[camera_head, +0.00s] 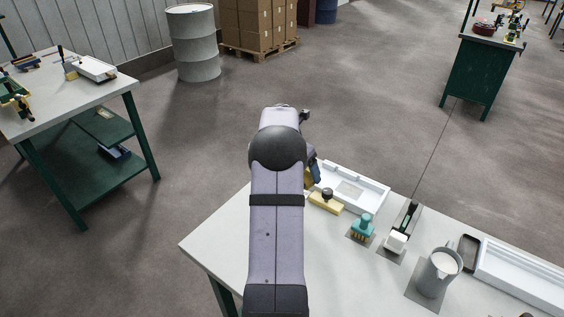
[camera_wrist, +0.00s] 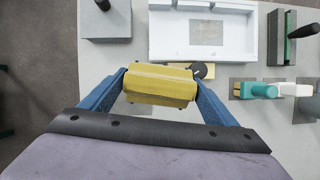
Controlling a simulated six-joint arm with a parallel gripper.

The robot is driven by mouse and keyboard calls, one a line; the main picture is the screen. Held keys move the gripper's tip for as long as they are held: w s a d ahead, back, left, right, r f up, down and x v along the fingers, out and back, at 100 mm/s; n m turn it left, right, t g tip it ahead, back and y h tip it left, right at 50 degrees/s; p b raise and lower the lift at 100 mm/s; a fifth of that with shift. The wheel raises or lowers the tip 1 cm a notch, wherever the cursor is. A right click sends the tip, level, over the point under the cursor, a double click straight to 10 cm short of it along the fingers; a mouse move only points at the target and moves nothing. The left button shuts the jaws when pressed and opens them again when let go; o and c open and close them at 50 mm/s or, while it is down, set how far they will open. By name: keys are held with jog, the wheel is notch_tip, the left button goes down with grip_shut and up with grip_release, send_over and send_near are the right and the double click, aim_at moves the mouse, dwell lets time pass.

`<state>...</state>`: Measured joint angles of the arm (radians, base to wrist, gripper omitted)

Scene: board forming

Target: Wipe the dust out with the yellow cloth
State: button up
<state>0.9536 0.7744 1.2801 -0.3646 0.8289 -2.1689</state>
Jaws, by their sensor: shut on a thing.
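My gripper (camera_wrist: 160,76) is shut on the yellow cloth (camera_wrist: 160,88), a folded yellow pad held between its two blue fingers in the wrist view. In the head view my arm hides most of the gripper; a blue finger shows at its right side. The white tray-like form (camera_head: 376,197) lies on the table just beyond and right of the gripper; it also shows at the top of the wrist view (camera_wrist: 165,49). A greyish-beige dust patch (camera_wrist: 206,32) lies on its floor, also visible in the head view (camera_head: 349,189). The cloth appears outside the form, near its front wall.
A yellow block with a black knob (camera_head: 325,202) lies by the form's front wall. To the right stand a teal brush (camera_head: 362,228), a black-handled tool with a white block (camera_head: 397,241) and a grey jug (camera_head: 438,273). A grey block (camera_wrist: 107,22) stands left of the form.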

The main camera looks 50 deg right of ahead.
jog(key=s+d+f+m+p, duration=0.1)
jog(key=s+d+p, duration=0.1)
jog(key=s, duration=0.4)
jog(key=s+d+m+g+p, duration=0.1)
jog(key=s+d+p, duration=0.1)
jog(key=s, duration=0.5)
jog(key=s+d+f+m+p, duration=0.1)
jog(key=s+d+m+p, duration=0.1)
jog(key=s, duration=0.5)
jog(key=shift+d+f+g+y+p, duration=0.3)
jog(key=shift+d+f+p, duration=0.05)
jog(key=shift+d, duration=0.25)
jog(key=w+d+r+n+t, duration=0.1)
jog(key=w+d+n+t, duration=0.1)
jog(key=d+n, duration=0.3)
jog(key=shift+w+d+r+h, duration=0.3)
jog(key=shift+w+r+h, duration=0.1)
jog(key=shift+w, duration=0.25)
jog(key=shift+n, duration=0.3)
jog(key=shift+f, duration=0.2)
